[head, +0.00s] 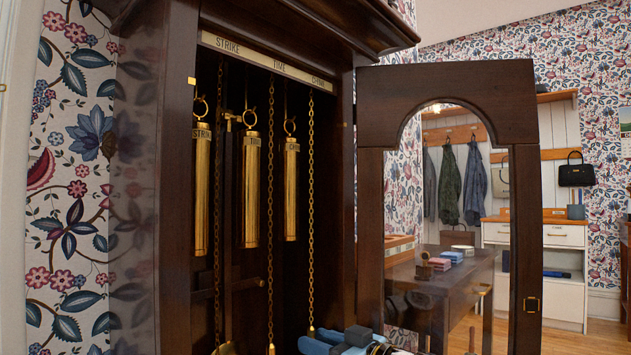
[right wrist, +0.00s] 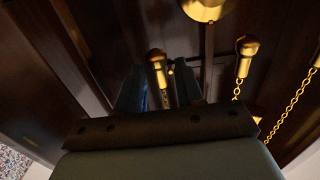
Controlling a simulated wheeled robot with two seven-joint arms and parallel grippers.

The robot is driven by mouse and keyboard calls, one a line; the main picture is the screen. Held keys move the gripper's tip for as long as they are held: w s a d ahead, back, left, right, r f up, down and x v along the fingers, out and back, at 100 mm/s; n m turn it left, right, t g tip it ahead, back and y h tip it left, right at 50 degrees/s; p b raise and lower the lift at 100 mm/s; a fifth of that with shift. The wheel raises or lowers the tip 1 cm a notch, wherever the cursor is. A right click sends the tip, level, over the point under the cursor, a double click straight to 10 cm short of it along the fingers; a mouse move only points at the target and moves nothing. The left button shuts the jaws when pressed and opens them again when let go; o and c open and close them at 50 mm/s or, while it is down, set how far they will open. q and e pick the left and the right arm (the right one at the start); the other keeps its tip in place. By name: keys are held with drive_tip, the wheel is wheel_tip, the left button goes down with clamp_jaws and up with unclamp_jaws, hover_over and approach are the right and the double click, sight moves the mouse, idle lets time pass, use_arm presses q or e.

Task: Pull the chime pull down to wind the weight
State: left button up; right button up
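The tall clock case stands open. Under its STRIKE, TIME, CHIME label strip, the brass chime weight (head: 291,190) hangs at the right. The chime pull (head: 311,331) is a small brass piece at the low end of the rightmost chain. My right gripper (head: 328,341) is at the bottom of the head view, close to this pull. In the right wrist view the pull (right wrist: 157,66) shows between the two fingers (right wrist: 160,80), which stand apart on either side of it. I cannot tell whether they touch it. My left gripper is not in view.
The strike weight (head: 202,195) and time weight (head: 251,190) hang to the left. The time pull (head: 271,348) is near the right gripper's left side. The open arched door (head: 371,230) stands on the right. Behind it are a dark table (head: 462,282) and a white cabinet (head: 562,300).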

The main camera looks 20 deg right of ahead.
drive_tip(key=shift+o, duration=0.6)
drive_tip(key=shift+r, duration=0.15)
drive_tip(key=shift+s, duration=0.1)
drive_tip(key=v, duration=1.2)
